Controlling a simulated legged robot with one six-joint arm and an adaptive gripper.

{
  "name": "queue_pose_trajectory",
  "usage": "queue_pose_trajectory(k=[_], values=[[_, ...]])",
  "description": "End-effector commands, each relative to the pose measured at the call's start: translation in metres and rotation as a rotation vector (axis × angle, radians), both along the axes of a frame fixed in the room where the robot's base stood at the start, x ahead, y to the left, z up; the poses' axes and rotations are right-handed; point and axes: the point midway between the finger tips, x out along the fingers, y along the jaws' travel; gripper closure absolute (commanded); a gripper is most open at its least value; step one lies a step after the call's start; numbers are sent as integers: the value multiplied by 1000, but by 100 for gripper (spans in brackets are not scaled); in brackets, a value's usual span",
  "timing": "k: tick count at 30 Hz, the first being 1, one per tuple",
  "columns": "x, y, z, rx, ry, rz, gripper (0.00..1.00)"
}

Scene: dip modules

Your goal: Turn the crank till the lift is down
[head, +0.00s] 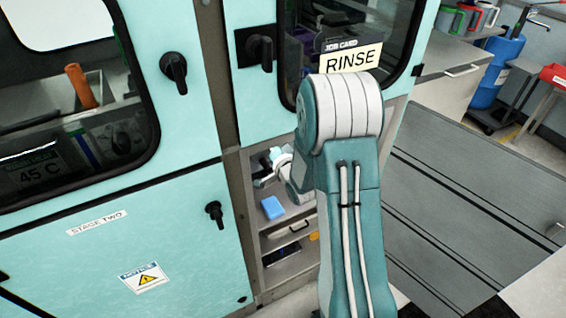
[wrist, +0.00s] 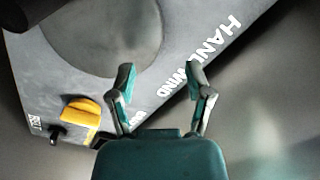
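In the wrist view my gripper (wrist: 160,72) is open, its two teal fingertips apart with nothing between them. Beyond it is a grey panel (wrist: 50,65) with lettering that reads like "HAND WIND". A large round grey disc (wrist: 110,35), which looks like the crank's hub, is on this panel up and left of the fingers. A dark cylinder (wrist: 40,12), possibly the crank's handle, crosses the top left corner, apart from the fingers. In the head view my arm hides much of the low recess, and I cannot make out the crank or lift clearly.
A yellow part (wrist: 82,112) and a small black knob (wrist: 58,136) sit on the panel, left of my gripper. In the head view a blue block (head: 272,207) lies in the recess above a drawer handle (head: 288,230). Teal cabinet doors (head: 130,240) stand left; grey floor (head: 450,200) is clear right.

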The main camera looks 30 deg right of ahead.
Motion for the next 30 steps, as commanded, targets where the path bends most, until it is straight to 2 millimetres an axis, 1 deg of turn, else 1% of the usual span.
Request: queue_pose_trajectory(k=[3,30], values=[[-9,1,-2,2,5,2,35],[-62,-1,-2,1,5,2,35]])
